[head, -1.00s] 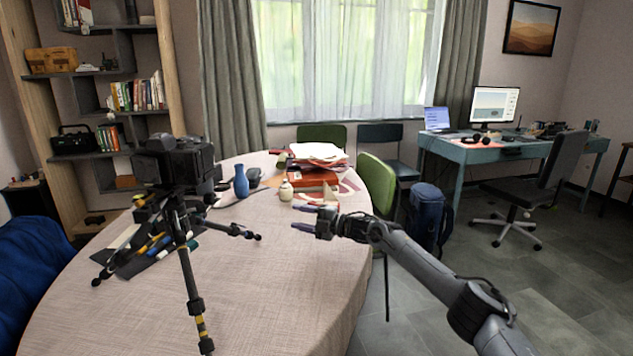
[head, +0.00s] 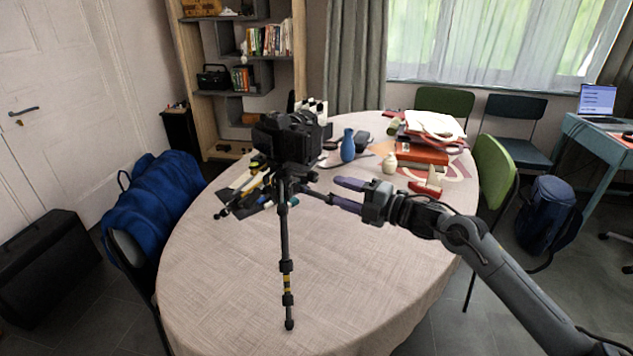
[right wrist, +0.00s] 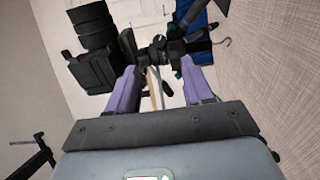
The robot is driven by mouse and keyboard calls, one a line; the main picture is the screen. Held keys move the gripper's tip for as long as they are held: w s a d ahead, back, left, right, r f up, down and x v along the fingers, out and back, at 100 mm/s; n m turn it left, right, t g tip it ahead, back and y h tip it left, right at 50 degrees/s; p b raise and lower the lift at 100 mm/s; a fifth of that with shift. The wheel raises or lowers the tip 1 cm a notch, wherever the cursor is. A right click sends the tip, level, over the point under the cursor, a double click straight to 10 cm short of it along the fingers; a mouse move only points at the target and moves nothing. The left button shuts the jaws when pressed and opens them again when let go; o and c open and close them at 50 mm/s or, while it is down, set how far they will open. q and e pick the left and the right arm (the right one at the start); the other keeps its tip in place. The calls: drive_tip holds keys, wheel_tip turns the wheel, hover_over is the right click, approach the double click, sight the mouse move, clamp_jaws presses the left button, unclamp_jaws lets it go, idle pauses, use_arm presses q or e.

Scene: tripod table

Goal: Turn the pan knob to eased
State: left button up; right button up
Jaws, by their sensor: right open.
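A black camera (head: 288,138) sits on a tripod (head: 286,250) that stands on the round table. My right gripper (head: 336,190) is open, to the right of the tripod head, with its purple fingers pointing left toward it. In the right wrist view, the camera (right wrist: 90,42) is at upper left and the dark tripod head (right wrist: 160,50) lies ahead of the open fingertips (right wrist: 160,70). I cannot tell for sure which dark part is the pan knob, nor its setting. The fingers seem to hold nothing. My left gripper is not in view.
The cloth-covered table (head: 220,290) has free room in front. Pens and tools lie on a dark mat (head: 236,196) behind the tripod. A blue vase (head: 348,146), a cream jar (head: 389,163) and red books (head: 422,152) stand farther back.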

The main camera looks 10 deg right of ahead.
sight(301, 181)
drive_tip(key=b+x, duration=0.2)
drive_tip(key=x, duration=0.7)
drive_tip(key=shift+b, duration=0.4)
drive_tip(key=shift+d, duration=0.1)
